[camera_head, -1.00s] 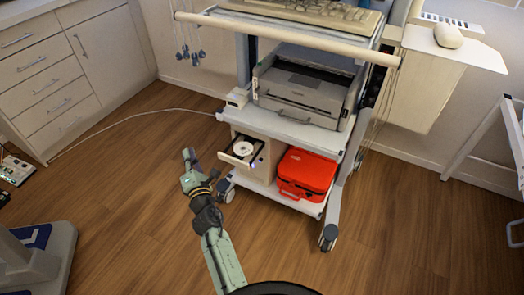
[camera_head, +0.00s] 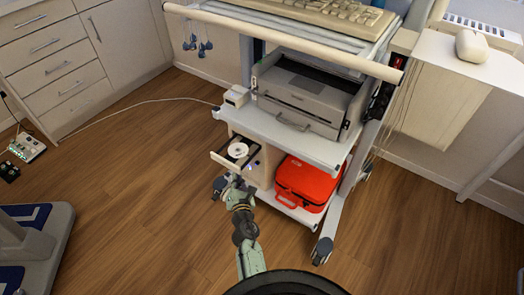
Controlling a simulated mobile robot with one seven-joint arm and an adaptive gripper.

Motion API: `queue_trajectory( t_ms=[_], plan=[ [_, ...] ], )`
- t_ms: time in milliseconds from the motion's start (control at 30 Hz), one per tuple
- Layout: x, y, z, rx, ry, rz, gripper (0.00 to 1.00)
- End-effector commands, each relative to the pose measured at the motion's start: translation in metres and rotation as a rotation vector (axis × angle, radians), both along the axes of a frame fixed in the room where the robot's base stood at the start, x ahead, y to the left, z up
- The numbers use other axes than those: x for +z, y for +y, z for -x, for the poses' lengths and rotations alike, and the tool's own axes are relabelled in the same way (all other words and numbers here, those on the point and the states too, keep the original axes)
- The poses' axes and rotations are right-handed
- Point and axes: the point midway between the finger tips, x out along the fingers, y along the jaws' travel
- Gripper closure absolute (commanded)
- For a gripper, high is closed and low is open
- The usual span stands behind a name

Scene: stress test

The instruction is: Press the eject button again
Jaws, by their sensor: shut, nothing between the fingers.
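A beige computer case with a pulled-out disc tray (camera_head: 226,161) stands on the lower shelf of the cart. A white disc (camera_head: 238,150) lies in the tray. A small blue light (camera_head: 250,167) shows on the case front, just right of the tray. The eject button itself is too small to make out. My gripper (camera_head: 221,185) is shut and empty, in front of and below the tray in the picture. I cannot tell how far its tips are from the case. My arm covers part of the floor in front of the cart.
A red case (camera_head: 305,180) sits on the cart's bottom shelf, right of the computer. A grey printer (camera_head: 305,95) stands on the shelf above, with a small white box (camera_head: 236,96) at its left. A cart leg and wheel (camera_head: 322,250) stick out at right.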

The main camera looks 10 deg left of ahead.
Motion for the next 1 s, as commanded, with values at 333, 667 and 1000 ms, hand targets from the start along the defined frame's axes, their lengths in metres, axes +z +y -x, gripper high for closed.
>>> queue_trajectory(
  t_ms=[333, 667, 1000],
  plan=[
    [0.0, 0.0, 0.0, 0.0, 0.0, 0.0, 1.0],
    [0.003, -0.008, -0.022, -0.002, -0.001, -0.001, 1.0],
    [0.002, -0.024, -0.066, -0.002, -0.001, -0.001, 1.0]
  ],
)
